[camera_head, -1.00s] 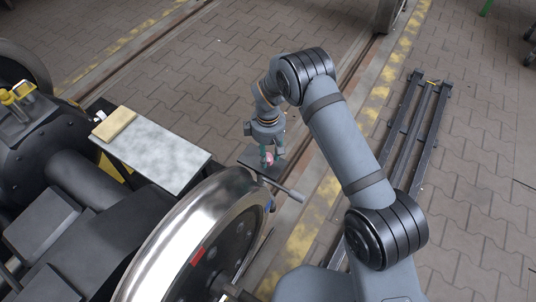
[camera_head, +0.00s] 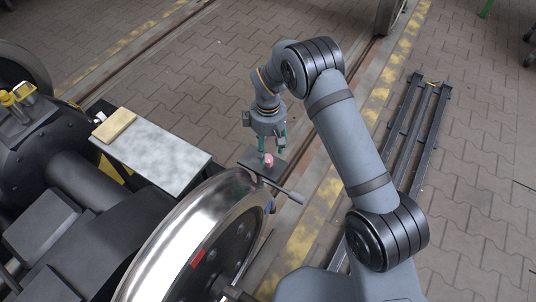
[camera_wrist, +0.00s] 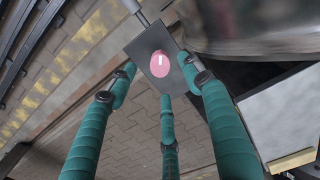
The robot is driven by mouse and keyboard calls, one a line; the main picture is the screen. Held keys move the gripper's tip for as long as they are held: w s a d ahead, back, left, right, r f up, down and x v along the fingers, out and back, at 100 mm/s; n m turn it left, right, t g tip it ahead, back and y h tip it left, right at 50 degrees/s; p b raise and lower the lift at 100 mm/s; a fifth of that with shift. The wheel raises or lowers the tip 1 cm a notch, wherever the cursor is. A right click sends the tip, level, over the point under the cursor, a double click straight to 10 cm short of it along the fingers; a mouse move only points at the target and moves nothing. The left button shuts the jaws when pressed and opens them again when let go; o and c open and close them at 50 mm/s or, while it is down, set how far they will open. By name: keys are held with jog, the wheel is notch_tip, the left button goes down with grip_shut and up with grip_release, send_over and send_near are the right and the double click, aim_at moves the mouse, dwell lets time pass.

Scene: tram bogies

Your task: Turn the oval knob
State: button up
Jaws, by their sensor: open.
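The oval knob (camera_head: 268,160) is pink-red with a white mark. It sits on a small dark plate (camera_head: 249,161) beside the top of the shiny wheel. In the wrist view the knob (camera_wrist: 160,63) shows in full on the dark plate (camera_wrist: 145,45), with its white mark near its middle. My gripper (camera_head: 272,145) is above the knob, pointing down. In the wrist view its green fingers (camera_wrist: 165,85) are spread around the plate area and none touches the knob. My gripper is open and empty.
The large metal wheel (camera_head: 190,225) stands just below and left of the plate. A rod (camera_head: 290,195) sticks out from the plate to the right. A grey-topped table (camera_head: 150,150) with a wooden block (camera_head: 114,126) is at left. Paved floor lies beyond.

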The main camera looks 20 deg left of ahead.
aim_at(268, 158)
notch_tip(268, 158, up, 7)
dwell(0.3)
notch_tip(268, 158, down, 12)
jog(key=shift+r, duration=0.1)
dwell(0.7)
